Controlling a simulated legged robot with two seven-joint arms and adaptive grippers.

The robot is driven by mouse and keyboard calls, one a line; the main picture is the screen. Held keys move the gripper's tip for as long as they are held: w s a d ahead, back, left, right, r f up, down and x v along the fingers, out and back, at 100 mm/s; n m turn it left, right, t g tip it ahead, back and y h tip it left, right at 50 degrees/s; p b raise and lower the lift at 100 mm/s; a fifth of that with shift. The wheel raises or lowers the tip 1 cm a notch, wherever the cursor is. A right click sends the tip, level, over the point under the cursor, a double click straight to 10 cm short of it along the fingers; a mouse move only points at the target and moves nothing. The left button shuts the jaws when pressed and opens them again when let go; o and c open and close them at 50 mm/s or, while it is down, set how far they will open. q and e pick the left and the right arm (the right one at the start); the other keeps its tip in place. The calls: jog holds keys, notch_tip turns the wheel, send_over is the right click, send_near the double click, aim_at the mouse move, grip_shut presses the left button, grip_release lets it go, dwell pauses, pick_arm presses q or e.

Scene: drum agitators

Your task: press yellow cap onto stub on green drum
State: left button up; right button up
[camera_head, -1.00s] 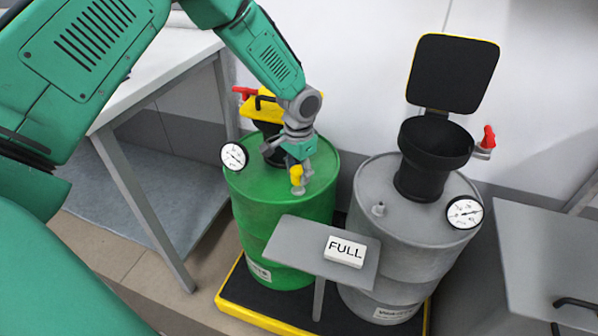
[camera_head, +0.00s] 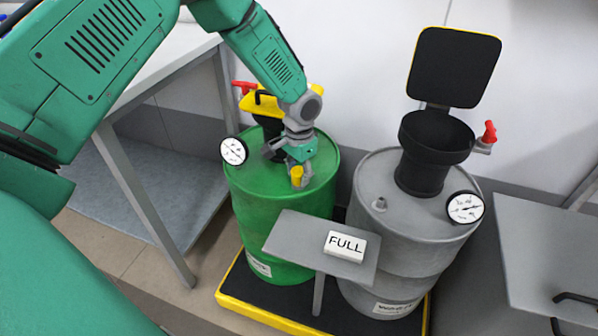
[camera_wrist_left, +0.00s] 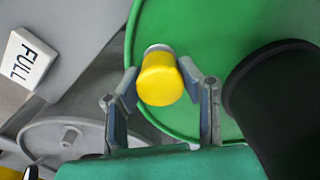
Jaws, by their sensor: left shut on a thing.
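The yellow cap (camera_head: 297,173) is between the fingers of my left gripper (camera_head: 297,180), over the top of the green drum (camera_head: 270,215), toward its right front. In the left wrist view the cap (camera_wrist_left: 160,82) sits between the two fingertips of the left gripper (camera_wrist_left: 160,85), which is shut on it. A pale grey round edge (camera_wrist_left: 158,48) shows just past the cap, against the green lid (camera_wrist_left: 220,50); it looks like the stub. The cap and fingers hide most of it, so I cannot tell whether the cap is seated. My right gripper is not in view.
A grey drum (camera_head: 400,255) with a black funnel (camera_head: 433,140) and small bare stub (camera_head: 379,204) stands to the right. A small grey shelf (camera_head: 295,243) with a FULL block (camera_head: 345,246) is in front. The green drum's black funnel (camera_wrist_left: 285,100) is close beside the gripper.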

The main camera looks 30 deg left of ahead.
pick_arm(q)
jog(key=shift+f, duration=0.7)
dwell(0.7)
jog(key=shift+s+f+b, duration=0.1)
jog(key=shift+f+b, duration=0.1)
jog(key=shift+b, duration=0.1)
jog(key=shift+c, duration=1.2)
jog(key=o, duration=1.1)
jog(key=shift+o, duration=0.2)
jog(key=shift+r, duration=0.1)
notch_tip(320, 180, up, 4)
jog(key=p, duration=0.4)
jog(key=shift+r, duration=0.1)
